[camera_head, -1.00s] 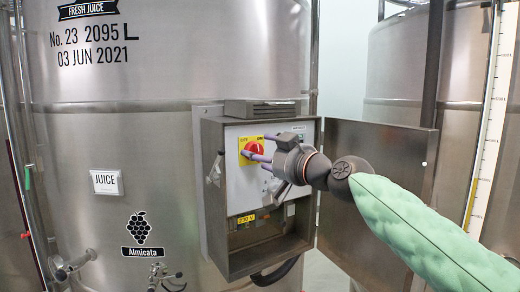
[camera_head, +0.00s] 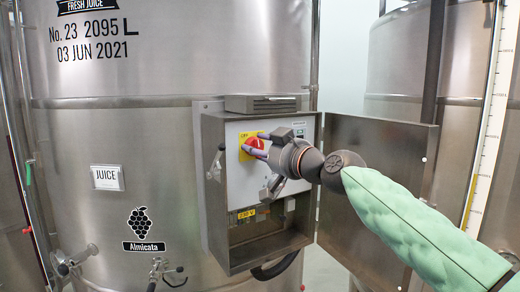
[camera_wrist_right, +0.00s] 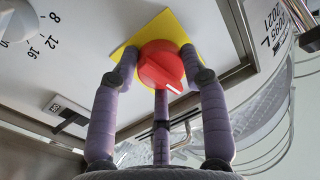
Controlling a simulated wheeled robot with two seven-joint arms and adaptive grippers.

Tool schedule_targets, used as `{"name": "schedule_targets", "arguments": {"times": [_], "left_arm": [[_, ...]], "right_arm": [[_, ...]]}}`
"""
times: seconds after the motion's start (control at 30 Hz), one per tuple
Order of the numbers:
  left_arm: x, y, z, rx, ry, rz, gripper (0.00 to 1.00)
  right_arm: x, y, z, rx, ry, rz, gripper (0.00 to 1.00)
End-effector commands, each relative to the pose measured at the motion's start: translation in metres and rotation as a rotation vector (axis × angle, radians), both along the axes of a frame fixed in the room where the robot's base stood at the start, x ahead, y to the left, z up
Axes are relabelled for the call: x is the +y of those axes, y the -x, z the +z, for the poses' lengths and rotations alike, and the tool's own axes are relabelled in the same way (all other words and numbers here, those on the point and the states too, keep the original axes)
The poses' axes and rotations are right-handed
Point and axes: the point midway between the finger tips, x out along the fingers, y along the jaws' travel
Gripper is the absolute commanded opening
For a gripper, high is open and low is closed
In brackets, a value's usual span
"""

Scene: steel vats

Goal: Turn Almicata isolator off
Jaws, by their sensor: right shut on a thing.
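The isolator is a red rotary knob on a yellow plate, inside the open control box (camera_head: 212,190) on the Almicata vat (camera_head: 150,80). The red knob (camera_head: 254,146) is partly hidden by my fingers in the head view. In the right wrist view the red knob (camera_wrist_right: 160,66) shows clearly, with a white mark on its lower right face, on the yellow plate (camera_wrist_right: 171,24). My right gripper (camera_head: 253,150) is at the knob, with purple fingers on either side of it and a third below. It is shut on the knob. My left gripper is not in view.
The box door (camera_head: 375,190) stands open to the right, close to my right arm. A second vat (camera_head: 395,75) stands behind it. A white dial (camera_wrist_right: 17,22) with numbers is on the same panel. A valve (camera_head: 75,262) juts out at lower left.

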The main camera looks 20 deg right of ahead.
Motion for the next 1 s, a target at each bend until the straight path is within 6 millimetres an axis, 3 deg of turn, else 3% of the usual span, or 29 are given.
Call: {"name": "schedule_targets", "arguments": {"times": [0.6, 1.0], "left_arm": [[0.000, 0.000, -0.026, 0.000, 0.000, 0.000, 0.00], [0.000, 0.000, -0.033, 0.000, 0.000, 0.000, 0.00]], "right_arm": [[0.000, 0.001, 0.002, -0.112, 0.368, -0.002, 0.12], [0.001, 0.001, 0.004, -0.168, 0.563, -0.002, 0.12]]}}
